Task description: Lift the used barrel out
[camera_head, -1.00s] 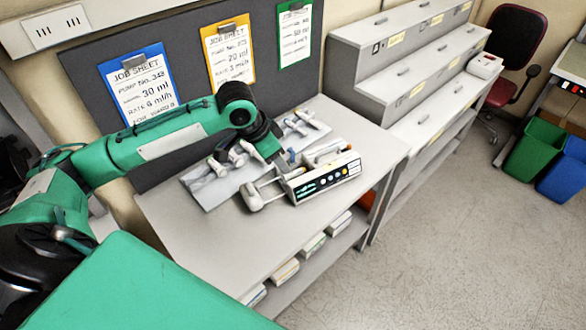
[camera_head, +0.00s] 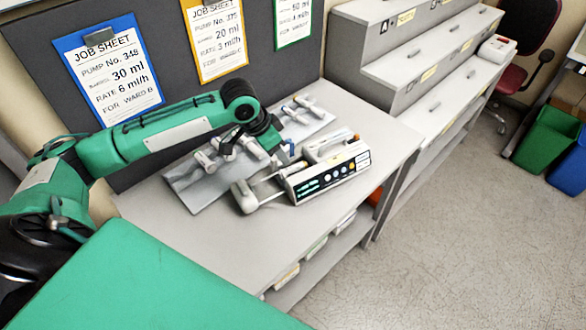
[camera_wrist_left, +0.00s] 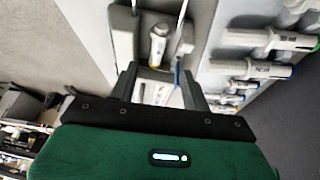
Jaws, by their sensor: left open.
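The pump (camera_head: 330,174) is a white box with a dark display strip, on the grey table. In the left wrist view, a pale barrel (camera_wrist_left: 158,46) with a yellowish band lies between the two rods, just beyond my fingertips. I cannot tell for sure whether it is the used one. My left gripper (camera_wrist_left: 159,84) is open, its two fingers apart, and I see no barrel held between them. In the head view it hangs over the pump's back left side, its fingers mostly hidden. My right gripper is not in view.
A grey rack (camera_head: 196,196) with several barrels stands just behind and left of the pump. Job sheets (camera_head: 112,72) hang on the dark board behind. Stepped grey drawers (camera_head: 400,75) stand to the right. The table's front left (camera_head: 190,250) is clear.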

